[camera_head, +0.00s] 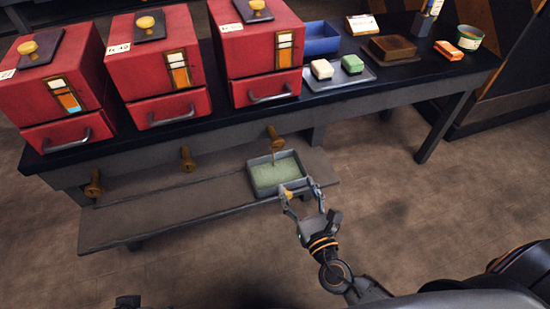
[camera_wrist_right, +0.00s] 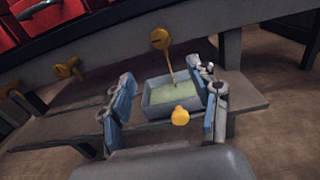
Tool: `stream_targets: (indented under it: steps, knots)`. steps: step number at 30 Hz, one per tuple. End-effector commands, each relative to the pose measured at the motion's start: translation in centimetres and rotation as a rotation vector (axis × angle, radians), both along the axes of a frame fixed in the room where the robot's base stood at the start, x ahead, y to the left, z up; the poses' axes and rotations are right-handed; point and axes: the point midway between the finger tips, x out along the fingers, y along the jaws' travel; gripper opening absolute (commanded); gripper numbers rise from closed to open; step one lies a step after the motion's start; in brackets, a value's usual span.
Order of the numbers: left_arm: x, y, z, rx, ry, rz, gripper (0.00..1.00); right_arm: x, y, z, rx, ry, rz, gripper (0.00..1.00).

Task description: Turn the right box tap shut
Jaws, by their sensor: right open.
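The right box tap (camera_head: 275,138) is a brass tap under the front edge of the bench, below the right red box (camera_head: 262,52). It also shows in the right wrist view (camera_wrist_right: 160,38). A thin yellowish stream runs from it into a grey tray (camera_head: 250,181) of pale green liquid. My right gripper (camera_head: 300,189) is open at the tray's front right corner, in front of and below the tap, and not touching it. A yellow knob (camera_wrist_right: 180,116) shows between its fingers near the tray's front; I cannot tell if it is attached. My left gripper is not clearly seen.
The tray stands on a low shelf (camera_head: 150,217) under the bench. Two more brass taps, a middle one (camera_head: 187,158) and a left one (camera_head: 94,183), stick out further left. Red boxes with drawers stand above. The floor (camera_head: 400,215) to the right is open.

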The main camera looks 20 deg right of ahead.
Motion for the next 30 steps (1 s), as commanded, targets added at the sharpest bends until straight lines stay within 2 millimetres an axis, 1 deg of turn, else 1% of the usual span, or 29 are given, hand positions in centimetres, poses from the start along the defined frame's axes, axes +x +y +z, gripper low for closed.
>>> stream_targets:
  steps: [5, 12, 18, 21, 24, 30]
  knots:
    - [-0.1, 0.0, 0.2, 0.001, 0.006, 0.000, 0.57, 2.6, 0.0, 0.3, 0.002, -0.004, -0.003, 0.61]
    - [-0.1, 0.0, 0.4, 0.002, 0.006, 0.001, 0.57, 7.8, 0.2, 0.2, 0.005, -0.002, -0.003, 0.61]
    - [-0.1, 0.0, 0.3, 0.002, 0.005, 0.000, 0.57, 11.4, 0.4, 0.1, 0.006, -0.001, -0.002, 0.61]
    - [-0.1, 0.0, 0.2, 0.002, 0.005, 0.000, 0.57, 12.5, 0.4, 0.1, 0.004, 0.000, -0.002, 0.61]
    - [-0.1, 0.0, 0.2, 0.002, 0.005, 0.000, 0.57, 13.2, 0.4, 0.1, 0.004, 0.001, -0.001, 0.61]
    - [-0.1, 0.0, 0.2, 0.002, 0.005, 0.000, 0.57, 13.5, 0.4, 0.0, 0.004, 0.002, -0.001, 0.61]
